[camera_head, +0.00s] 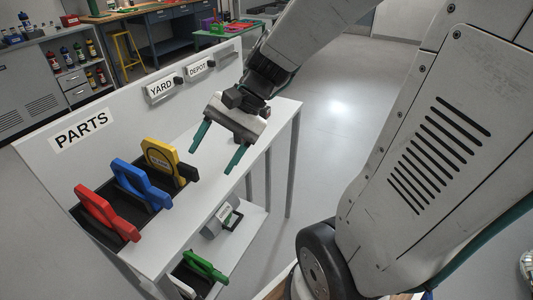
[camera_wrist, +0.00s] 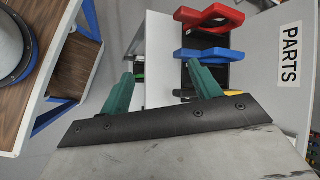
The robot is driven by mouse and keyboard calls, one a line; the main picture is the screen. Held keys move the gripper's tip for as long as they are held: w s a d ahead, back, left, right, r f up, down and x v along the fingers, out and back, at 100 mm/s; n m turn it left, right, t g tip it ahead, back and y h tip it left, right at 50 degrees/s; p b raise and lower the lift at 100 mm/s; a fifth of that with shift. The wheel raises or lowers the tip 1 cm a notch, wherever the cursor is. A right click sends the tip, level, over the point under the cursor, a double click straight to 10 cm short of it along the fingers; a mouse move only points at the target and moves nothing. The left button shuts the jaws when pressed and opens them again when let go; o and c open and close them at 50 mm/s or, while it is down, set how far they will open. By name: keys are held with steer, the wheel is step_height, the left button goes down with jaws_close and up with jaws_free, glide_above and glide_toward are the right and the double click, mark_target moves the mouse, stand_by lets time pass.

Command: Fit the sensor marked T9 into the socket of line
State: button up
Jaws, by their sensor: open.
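Red (camera_head: 107,211), blue (camera_head: 140,182) and yellow (camera_head: 165,158) pieces stand side by side in black holders on the white shelf beside the PARTS sign. The yellow one bears a pale label too small to read; I cannot find the T9 mark. Dark fittings labelled YARD (camera_head: 160,88) and DEPOT (camera_head: 199,68) are on the upright panel. My gripper (camera_head: 211,162) is open and empty, to the right of the yellow piece and apart from it. In the wrist view my gripper (camera_wrist: 160,65) shows the red (camera_wrist: 210,19) and blue (camera_wrist: 211,54) pieces beyond; the yellow (camera_wrist: 232,93) is mostly hidden.
A green piece (camera_head: 204,267) and a grey box with a dark handle (camera_head: 222,217) are on the lower shelf. The floor (camera_head: 340,110) right of the shelf is clear. A workbench (camera_head: 160,30) and shelves of bottles stand behind.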

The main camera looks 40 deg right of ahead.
steer(key=s+d+r+n+h, duration=0.1)
steer(key=s+r+n+h, duration=0.1)
steer(key=s+n+h, duration=0.2)
steer(key=s+d+r+n+h, duration=0.2)
steer(key=s+n+h, duration=0.2)
steer(key=s, duration=0.3)
steer(key=shift+s+n, duration=0.25)
steer(key=shift+n, duration=0.65)
steer(key=shift+d, duration=0.1)
steer(key=shift+c, duration=0.3)
